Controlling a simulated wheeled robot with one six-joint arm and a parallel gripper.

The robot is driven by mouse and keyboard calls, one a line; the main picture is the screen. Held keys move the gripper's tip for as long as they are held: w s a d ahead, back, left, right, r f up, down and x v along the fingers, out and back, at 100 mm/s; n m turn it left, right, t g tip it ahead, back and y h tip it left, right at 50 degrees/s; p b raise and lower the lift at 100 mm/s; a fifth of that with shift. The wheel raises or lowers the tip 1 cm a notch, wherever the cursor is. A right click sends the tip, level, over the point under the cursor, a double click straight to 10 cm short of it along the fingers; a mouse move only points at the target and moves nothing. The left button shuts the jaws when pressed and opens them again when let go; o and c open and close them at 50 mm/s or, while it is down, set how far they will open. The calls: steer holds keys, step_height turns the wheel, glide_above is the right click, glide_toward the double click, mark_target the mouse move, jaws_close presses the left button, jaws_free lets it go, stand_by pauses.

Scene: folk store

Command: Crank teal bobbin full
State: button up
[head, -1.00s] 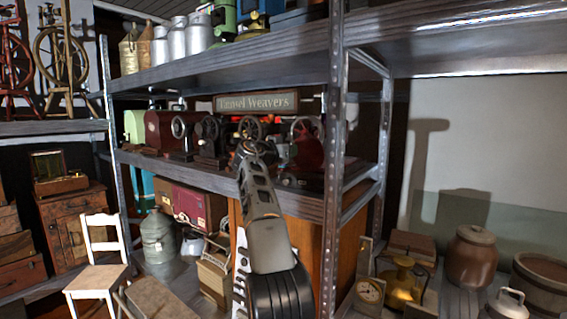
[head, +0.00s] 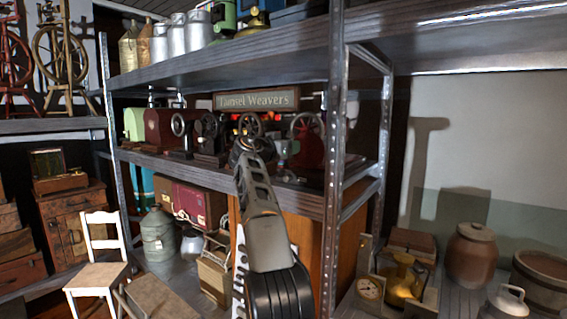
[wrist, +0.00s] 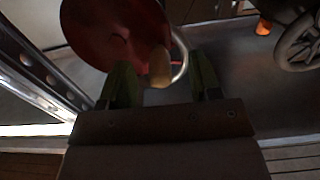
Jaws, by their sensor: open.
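My gripper (wrist: 162,82) is open in the wrist view, with its two green fingers apart. A tan wooden knob (wrist: 160,66) shows between the fingertips; I cannot tell whether they touch it. Beside the knob are a curved metal piece (wrist: 182,58) and a dark red rounded body (wrist: 112,30). In the head view a red machine with a wheel (head: 308,140) stands on the middle shelf, just right of my arm's end. A small pale teal shape (head: 282,149) is next to it; I cannot tell whether it is the bobbin. My fingers are hidden there behind my arm.
A spoked grey wheel (wrist: 302,42) and an orange piece (wrist: 264,26) lie right of my gripper. A metal upright (head: 334,130) stands right of the red machine. Several wheeled machines (head: 207,135) fill the shelf to the left. The upper shelf (head: 240,52) hangs above.

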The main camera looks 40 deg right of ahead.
steer(key=b+v, duration=0.4)
steer(key=v, duration=0.4)
stand_by(0.4)
stand_by(0.5)
